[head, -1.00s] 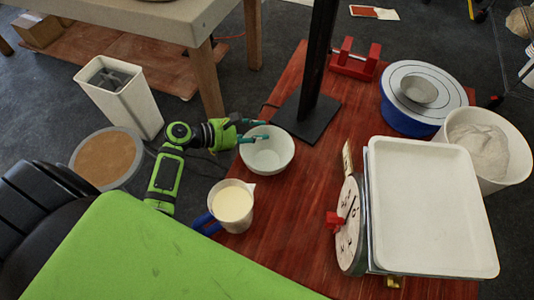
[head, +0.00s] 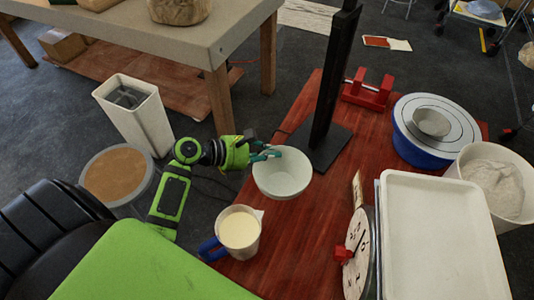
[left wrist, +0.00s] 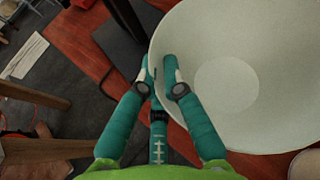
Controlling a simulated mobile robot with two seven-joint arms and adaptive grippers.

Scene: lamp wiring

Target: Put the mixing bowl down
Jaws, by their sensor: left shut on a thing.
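The white mixing bowl (head: 283,177) is upright at the left edge of the red table, beside the black post's base. My left gripper (head: 266,155) is shut on its left rim. In the left wrist view, the teal fingers (left wrist: 160,78) pinch the rim, and the bowl (left wrist: 235,80) fills the upper right. I cannot tell whether its underside touches the table. My right gripper is not in view.
A pitcher of cream liquid (head: 239,232) with a blue handle stands just in front of the bowl. The black post (head: 328,100) rises behind it. A dial scale (head: 358,262) with a white tray (head: 440,235) is at right. Bare red tabletop (head: 325,205) lies between.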

